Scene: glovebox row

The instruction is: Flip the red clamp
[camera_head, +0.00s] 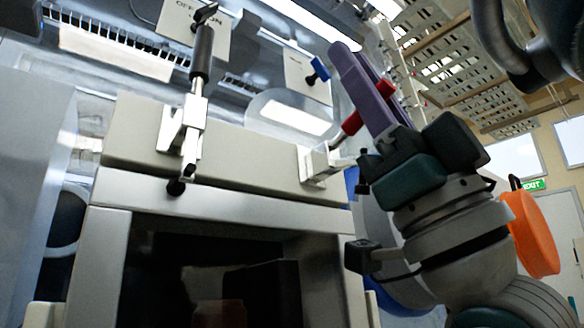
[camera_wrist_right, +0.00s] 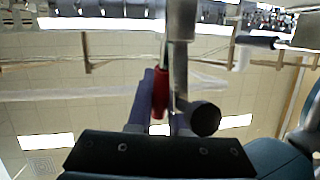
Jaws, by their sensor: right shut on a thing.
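The red clamp (camera_head: 351,123) is at the right end of the beige frame bar, with its metal base (camera_head: 317,165) fixed to the bar. Its red handle slants up and right, and part of it shows beyond the purple fingers. My right gripper (camera_head: 357,58) is shut on this handle, fingers crossing it. In the right wrist view the red handle (camera_wrist_right: 160,92) stands upright beside a purple finger (camera_wrist_right: 143,100). A metal part of the clamp and a dark round tip (camera_wrist_right: 205,119) are just right of it. My left gripper is in neither view.
A second clamp with a black handle (camera_head: 202,54) stands at the left of the bar (camera_head: 240,165). A blue knob (camera_head: 318,70) sits on a plate behind. Below the bar is a dark opening (camera_head: 210,265). An orange round thing (camera_head: 530,233) is at the right.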

